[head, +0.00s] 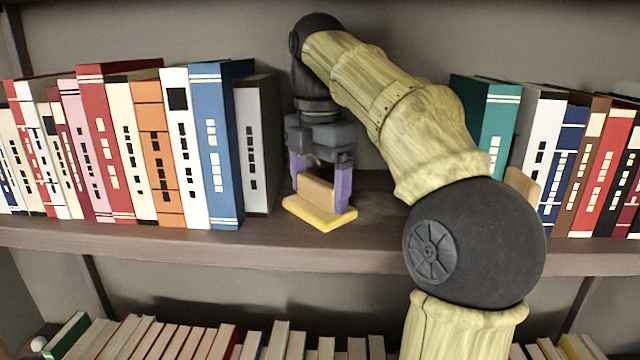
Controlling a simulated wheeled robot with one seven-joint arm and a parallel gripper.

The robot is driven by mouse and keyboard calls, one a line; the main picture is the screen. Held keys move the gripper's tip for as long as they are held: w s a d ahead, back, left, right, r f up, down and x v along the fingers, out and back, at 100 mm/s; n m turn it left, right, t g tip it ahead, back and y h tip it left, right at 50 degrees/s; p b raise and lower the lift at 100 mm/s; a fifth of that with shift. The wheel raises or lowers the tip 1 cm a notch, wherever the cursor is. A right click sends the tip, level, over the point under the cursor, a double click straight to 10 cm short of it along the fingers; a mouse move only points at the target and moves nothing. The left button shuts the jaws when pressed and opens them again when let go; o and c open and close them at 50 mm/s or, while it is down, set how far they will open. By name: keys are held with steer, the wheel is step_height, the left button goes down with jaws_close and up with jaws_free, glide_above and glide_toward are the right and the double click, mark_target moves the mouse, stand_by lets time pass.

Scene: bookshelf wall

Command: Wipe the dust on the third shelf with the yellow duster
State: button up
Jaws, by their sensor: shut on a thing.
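The yellow duster (319,213) has a flat yellow pad and a tan block on top. It rests on or just above the shelf (290,245), in the gap between two groups of books. My gripper (321,190) points down with its purple fingers on either side of the tan block, shut on it. A faint darker patch, perhaps dust (383,205), shows on the board to the right of the duster. My arm covers much of the gap's right part.
A grey book (258,145) ends the left row, close to the duster. A teal book (490,115) starts the right row, partly behind my arm. A tan block-like thing (522,183) shows beside it. A lower row of books (190,340) stands beneath.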

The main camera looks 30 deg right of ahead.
steer(key=shift+s+d+r+b, duration=0.1)
steer(key=shift+s+d+b, duration=0.15)
steer(key=shift+s+d, duration=0.35)
steer(key=shift+s+d+b, duration=0.25)
steer(key=shift+s+d, duration=0.15)
steer(key=shift+d, duration=0.4)
steer(key=shift+s+d+f+b, duration=0.1)
steer(key=shift+s+d+b, duration=0.35)
steer(key=shift+d, duration=0.3)
steer(key=shift+s+d+f+b, duration=0.1)
steer(key=shift+s+d+b, duration=0.15)
steer(key=shift+s+d, duration=0.4)
steer(key=shift+d, duration=0.15)
steer(key=shift+s+d, duration=0.1)
steer(key=shift+d, duration=0.1)
steer(key=shift+s+d+r, duration=0.1)
steer(key=shift+s+d, duration=0.3)
steer(key=shift+d, duration=0.2)
steer(key=shift+s+d, duration=0.35)
steer(key=shift+d, duration=0.2)
